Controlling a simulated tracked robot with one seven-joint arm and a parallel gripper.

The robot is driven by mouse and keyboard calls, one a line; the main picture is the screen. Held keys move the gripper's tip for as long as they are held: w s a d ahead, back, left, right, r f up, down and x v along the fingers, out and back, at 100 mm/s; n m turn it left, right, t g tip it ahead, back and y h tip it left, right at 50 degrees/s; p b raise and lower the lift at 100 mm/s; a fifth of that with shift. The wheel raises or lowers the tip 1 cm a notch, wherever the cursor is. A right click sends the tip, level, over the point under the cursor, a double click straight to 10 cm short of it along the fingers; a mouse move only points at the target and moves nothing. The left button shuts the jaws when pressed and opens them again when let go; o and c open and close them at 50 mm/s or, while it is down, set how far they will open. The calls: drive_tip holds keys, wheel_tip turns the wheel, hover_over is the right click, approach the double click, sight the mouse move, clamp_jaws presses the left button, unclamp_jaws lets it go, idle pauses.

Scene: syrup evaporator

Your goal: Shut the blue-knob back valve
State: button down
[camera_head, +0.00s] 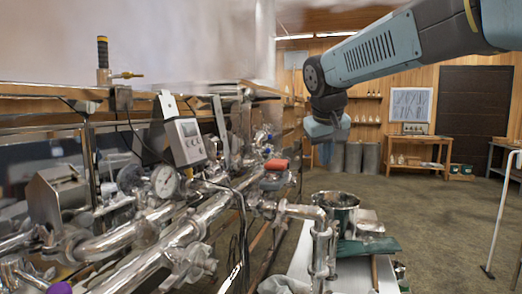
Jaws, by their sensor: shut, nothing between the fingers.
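Small bluish parts (267,152) show among the crowded pipework in the middle of the view, behind a red knob (276,165). They are too small for me to tell which one is the blue knob of the back valve, or how its handle is turned. My arm comes in from the upper right and bends down at its elbow above the floor, right of the pipes. Its visible end hangs apart from the pipework. My gripper's fingers do not show; they are hidden behind the arm or out of sight.
Steel pipes with a round gauge (165,181) and a grey meter box (187,141) fill the left. A dark pot (335,207) and a green cloth (368,246) sit on a pale surface at front centre. A white stand (502,212) is at right. Open floor (440,215) lies between.

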drive_tip(key=shift+n+h, duration=0.4)
drive_tip(key=shift+n, duration=0.1)
drive_tip(key=w+a+r, duration=0.1)
drive_tip(key=w+a, duration=0.2)
drive_tip(key=w, duration=0.2)
drive_tip(key=w+a+r, duration=0.1)
drive_tip(key=w+a, duration=0.2)
drive_tip(key=w, duration=0.3)
drive_tip(key=w+a+r, duration=0.2)
drive_tip(key=w, duration=0.3)
drive_tip(key=shift+w+a, duration=0.3)
drive_tip(key=shift+a, duration=0.1)
drive_tip(key=w+a+f+t+h, duration=0.1)
drive_tip(key=w+a+f, duration=0.1)
drive_tip(key=w+a, duration=1.15)
drive_tip(key=w+d+f, duration=0.3)
drive_tip(key=w, duration=0.1)
drive_tip(key=w+d+f, duration=0.4)
drive_tip(key=shift+w+d+f, duration=0.1)
drive_tip(key=shift+w+d, duration=0.25)
drive_tip(key=shift+d, duration=0.25)
